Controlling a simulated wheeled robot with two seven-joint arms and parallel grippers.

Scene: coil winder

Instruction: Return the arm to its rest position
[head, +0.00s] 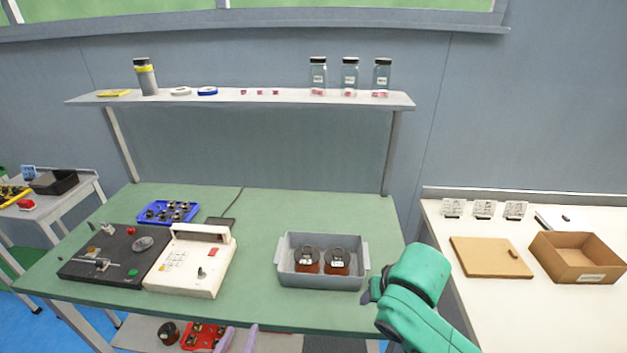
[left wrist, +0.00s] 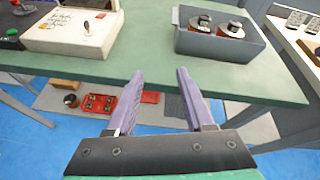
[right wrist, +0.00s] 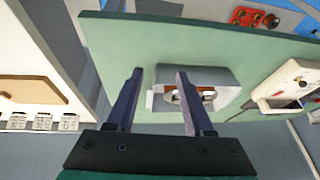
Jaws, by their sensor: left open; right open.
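My left gripper (head: 237,340) shows as two lilac fingers at the bottom of the head view, in front of the green bench. In the left wrist view its fingers (left wrist: 155,78) are spread with nothing between them. My right arm's green links (head: 413,285) reach in beside the bench's right end; its gripper is mostly hidden there. In the right wrist view the right gripper (right wrist: 158,73) is open and empty, with the grey tray (right wrist: 215,76) beyond its fingers. The tray (head: 322,280) holds two dark-topped copper coils (head: 308,261) on the bench.
The winder (head: 110,255) and cream control box (head: 195,262) stand on the green bench's left, a blue parts tray (head: 168,213) behind. A lower shelf holds a red tray (head: 203,336). The white table (head: 470,325) at right carries a cardboard box (head: 575,262). The bench middle is clear.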

